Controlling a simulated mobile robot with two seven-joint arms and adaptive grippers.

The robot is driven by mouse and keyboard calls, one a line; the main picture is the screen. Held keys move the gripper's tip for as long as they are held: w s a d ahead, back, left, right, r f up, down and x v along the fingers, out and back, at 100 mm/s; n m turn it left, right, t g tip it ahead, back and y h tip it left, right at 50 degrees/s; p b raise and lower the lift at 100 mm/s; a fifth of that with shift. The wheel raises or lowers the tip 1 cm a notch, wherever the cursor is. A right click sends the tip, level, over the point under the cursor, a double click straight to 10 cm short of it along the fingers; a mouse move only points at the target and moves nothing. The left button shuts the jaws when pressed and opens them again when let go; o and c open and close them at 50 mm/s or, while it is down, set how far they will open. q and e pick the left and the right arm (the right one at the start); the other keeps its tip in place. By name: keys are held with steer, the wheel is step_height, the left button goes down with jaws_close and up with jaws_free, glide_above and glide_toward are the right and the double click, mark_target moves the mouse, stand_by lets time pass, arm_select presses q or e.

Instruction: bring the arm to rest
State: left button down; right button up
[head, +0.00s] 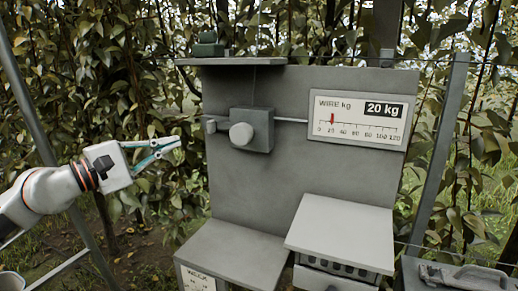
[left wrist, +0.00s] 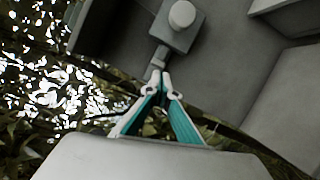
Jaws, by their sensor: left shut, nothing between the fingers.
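My left gripper (head: 177,144) is in the head view, with its arm coming in from the left. Its teal and white fingers are shut and empty. The fingertips point right, a short way left of the grey panel (head: 300,177) and its knob box (head: 260,132). In the left wrist view the closed fingers (left wrist: 163,76) point toward the small lever below the box (left wrist: 179,22); I cannot tell from that view how far apart they are. My right gripper is in neither view.
A gauge (head: 357,119) on the panel reads "WIRE kg" and "20 kg", with a red pointer near 20. Below are a grey ledge (head: 232,252) and a slotted box with a pale lid (head: 340,232). A handled case (head: 462,276) is at lower right. Foliage and posts surround the panel.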

arm_select(q)
steer(key=s+d+f+n+t+h, duration=0.1)
steer(key=s+d+f+n+h, duration=0.1)
steer(key=s+d+n+h, duration=0.25)
steer(key=s+a+f+m+y, duration=0.45)
steer(key=f+m+y, duration=0.35)
steer(key=f+m, duration=0.2)
steer(key=s+a+f+m+g+y, duration=0.1)
steer(key=s+a+f+m+y, duration=0.3)
steer(key=a+f+m+y, duration=0.45)
steer(key=s+a+f+m+y, duration=0.35)
steer(key=f+m+y, duration=0.25)
steer(key=f+m, duration=0.6)
steer(key=s+f+n+g, duration=0.65)
steer(key=s+f, duration=0.75)
steer(key=s, duration=0.3)
steer(key=d+f+n+t+h+p, duration=0.1)
steer(key=d+f+h, duration=0.3)
steer(key=d+f, duration=0.2)
steer(key=w+d+f+n+t+h, duration=0.1)
steer(key=d+f+h, duration=0.3)
steer(key=d, duration=0.6)
step_height(320, 180, down, 2)
steer(key=shift+w+d+t+p, duration=0.25)
steer(key=shift+d+t+p, duration=0.1)
steer(key=shift+d, duration=0.05)
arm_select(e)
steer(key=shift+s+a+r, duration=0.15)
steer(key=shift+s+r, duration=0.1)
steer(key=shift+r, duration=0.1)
